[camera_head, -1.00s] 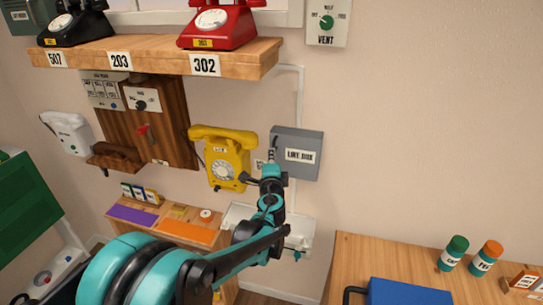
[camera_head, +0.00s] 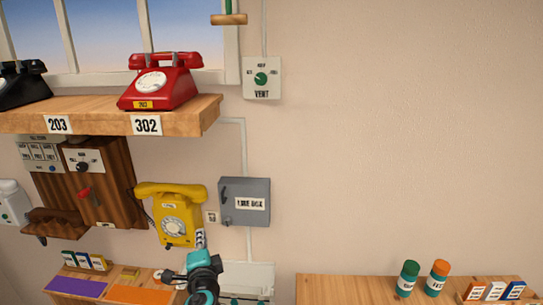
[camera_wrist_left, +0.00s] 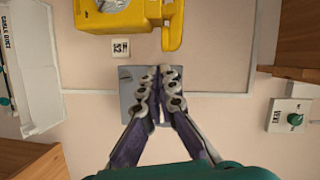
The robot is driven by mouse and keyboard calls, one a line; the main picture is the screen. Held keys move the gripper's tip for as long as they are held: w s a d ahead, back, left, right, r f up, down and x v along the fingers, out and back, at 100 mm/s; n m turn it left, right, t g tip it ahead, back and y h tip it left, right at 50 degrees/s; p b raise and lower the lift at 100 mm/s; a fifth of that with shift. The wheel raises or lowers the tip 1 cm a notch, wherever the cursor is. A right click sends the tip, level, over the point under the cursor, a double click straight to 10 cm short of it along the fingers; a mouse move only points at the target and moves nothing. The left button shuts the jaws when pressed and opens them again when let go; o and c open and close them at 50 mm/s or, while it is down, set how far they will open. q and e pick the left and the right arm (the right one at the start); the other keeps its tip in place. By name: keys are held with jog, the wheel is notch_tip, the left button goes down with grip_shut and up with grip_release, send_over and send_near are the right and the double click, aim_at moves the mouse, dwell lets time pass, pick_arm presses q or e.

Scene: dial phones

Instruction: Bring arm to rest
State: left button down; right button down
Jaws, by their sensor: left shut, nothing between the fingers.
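My left gripper (camera_head: 200,238) shows at the bottom of the head view, just below and right of the yellow wall phone (camera_head: 178,222). In the left wrist view the left gripper (camera_wrist_left: 160,74) has its fingers together, with nothing between them. Behind the fingers there is the grey line box (camera_wrist_left: 132,82), and the yellow phone (camera_wrist_left: 130,14) is at the top edge. In the head view the line box (camera_head: 245,218) is right of the phone. My right gripper is in neither view.
A shelf (camera_head: 195,114) holds a red phone (camera_head: 160,88) and a black phone (camera_head: 20,88). A vent switch (camera_head: 262,78) is on the wall. A wooden bench (camera_head: 335,288) at lower right holds two bottles. The wall at right is bare.

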pick_arm(q)
jog(key=s+a+f+n+g+b, duration=0.25)
jog(key=s+f+n, duration=0.25)
jog(key=s, duration=0.3)
jog(key=s+d+f+n+g+h+b, duration=0.1)
jog(key=s+d+f+n+g+h, duration=0.1)
jog(key=s+f, duration=0.4)
jog(key=s+d+f+n+g+h+b, duration=0.1)
jog(key=s+d+f+n+g+h, duration=0.2)
jog(key=s, duration=0.6)
jog(key=d+f+n+g, duration=0.1)
jog(key=d+f+n, duration=0.1)
jog(key=d+f, duration=0.1)
jog(key=shift+s+d+h, duration=0.3)
jog(key=shift+s+d, duration=0.05)
jog(key=shift+d, duration=0.1)
